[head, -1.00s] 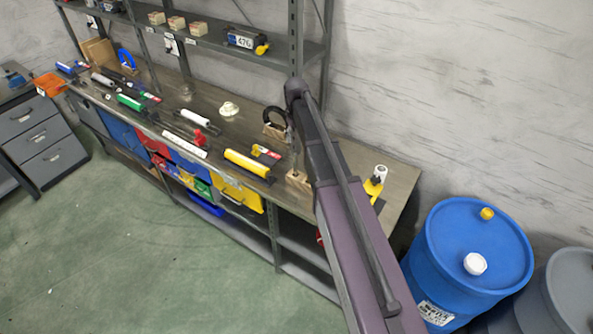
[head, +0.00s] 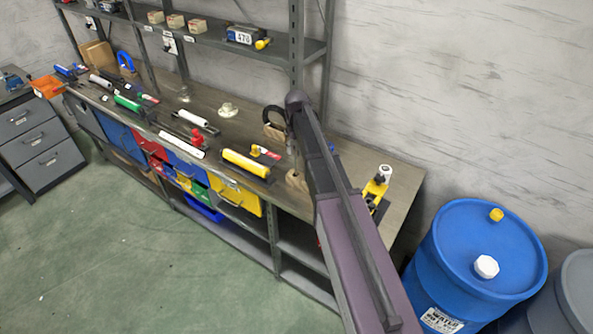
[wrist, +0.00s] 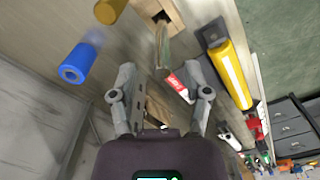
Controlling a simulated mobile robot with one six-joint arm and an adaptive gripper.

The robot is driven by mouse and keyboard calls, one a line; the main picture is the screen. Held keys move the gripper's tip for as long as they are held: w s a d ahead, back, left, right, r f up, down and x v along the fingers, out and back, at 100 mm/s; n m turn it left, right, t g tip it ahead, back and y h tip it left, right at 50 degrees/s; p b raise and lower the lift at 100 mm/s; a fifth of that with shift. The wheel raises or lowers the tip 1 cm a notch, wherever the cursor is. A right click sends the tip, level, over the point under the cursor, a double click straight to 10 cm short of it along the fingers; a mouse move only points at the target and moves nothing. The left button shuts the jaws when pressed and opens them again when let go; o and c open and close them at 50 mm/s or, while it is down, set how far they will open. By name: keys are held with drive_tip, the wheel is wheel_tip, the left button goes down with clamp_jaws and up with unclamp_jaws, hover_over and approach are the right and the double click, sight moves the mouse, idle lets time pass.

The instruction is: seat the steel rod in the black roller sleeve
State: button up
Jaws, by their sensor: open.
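My gripper (wrist: 163,98) is open in the wrist view, with nothing between its fingers. Ahead of it a thin grey-green upright (wrist: 163,45), possibly the steel rod, rises by a wooden block (wrist: 158,14) with a square hole. In the head view that block (head: 297,180) is beside my arm, which hides my gripper. I cannot pick out the black roller sleeve with certainty. A yellow roller (head: 246,164) lies on the bench left of the block; it also shows in the wrist view (wrist: 231,75).
The bench (head: 400,192) carries several other rollers, a black arch on a block (head: 274,131) and a yellow stand (head: 375,187) at its right end. A blue cylinder (wrist: 78,63) is left of my gripper. A shelf post (head: 297,45) and blue drum (head: 480,250) stand close.

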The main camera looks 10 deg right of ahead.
sight(296, 159)
idle(0.4)
drive_tip(key=shift+a+f+b, duration=0.15)
drive_tip(key=shift+f+b, duration=2.45)
drive_tip(key=shift+f, duration=0.05)
clamp_jaws()
